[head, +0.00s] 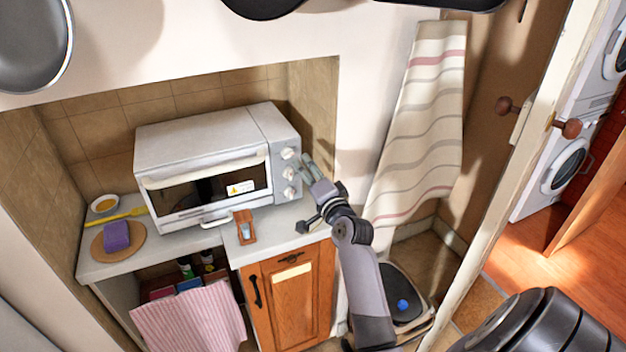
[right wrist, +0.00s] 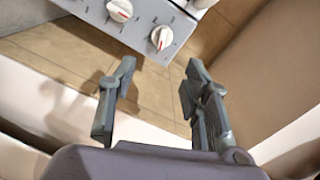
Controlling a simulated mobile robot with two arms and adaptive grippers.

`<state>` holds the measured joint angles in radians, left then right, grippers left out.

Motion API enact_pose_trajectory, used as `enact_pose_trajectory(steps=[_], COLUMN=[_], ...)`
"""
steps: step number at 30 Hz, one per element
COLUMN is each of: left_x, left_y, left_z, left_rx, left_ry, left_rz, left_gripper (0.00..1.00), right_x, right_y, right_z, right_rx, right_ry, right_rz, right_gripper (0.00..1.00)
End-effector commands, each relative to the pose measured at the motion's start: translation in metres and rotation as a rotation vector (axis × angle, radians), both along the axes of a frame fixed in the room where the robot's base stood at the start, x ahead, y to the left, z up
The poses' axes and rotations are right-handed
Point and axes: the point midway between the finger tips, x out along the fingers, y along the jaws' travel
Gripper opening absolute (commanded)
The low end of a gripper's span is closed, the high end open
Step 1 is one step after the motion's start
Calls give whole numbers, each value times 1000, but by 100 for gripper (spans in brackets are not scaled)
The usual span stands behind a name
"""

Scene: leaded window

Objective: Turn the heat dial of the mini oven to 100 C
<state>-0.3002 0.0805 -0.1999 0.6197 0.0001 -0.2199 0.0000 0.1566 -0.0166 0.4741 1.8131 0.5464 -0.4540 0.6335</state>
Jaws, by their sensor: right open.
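The white mini oven (head: 205,150) stands on the counter in the alcove, its door closed. Its grey right-hand panel carries a column of white dials: an upper dial (head: 288,154), a middle dial (head: 289,174) and a lower dial (head: 290,193). I cannot tell which is the heat dial or read its scale. In the right wrist view, two dials with red marks show, one at the top (right wrist: 120,10) and one nearer the middle (right wrist: 162,37). My right gripper (head: 308,165) is open and empty just right of the panel; its fingers (right wrist: 160,66) are apart from the dials. My left gripper is out of view.
A wooden holder (head: 245,238) lies on the counter before the oven. A purple sponge (head: 116,237) on a round board (head: 135,244) and a yellow utensil (head: 122,215) are at the left. A striped cloth (head: 420,120) hangs to the right, near the door (head: 525,150).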

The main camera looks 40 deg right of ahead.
Motion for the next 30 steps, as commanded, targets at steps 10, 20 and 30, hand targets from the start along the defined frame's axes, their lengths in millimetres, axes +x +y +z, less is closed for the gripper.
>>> enact_pose_trajectory(steps=[10,20,30], left_x=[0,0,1], left_y=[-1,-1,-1], left_z=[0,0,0], left_rx=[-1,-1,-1], left_ry=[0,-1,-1], left_rz=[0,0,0], left_gripper=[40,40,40], right_x=[-34,-35,-41], right_y=[8,8,30], right_z=[0,0,-16], right_rx=[0,0,-83], right_ry=[1,0,91], right_rz=[0,0,60], right_gripper=[44,44,44])
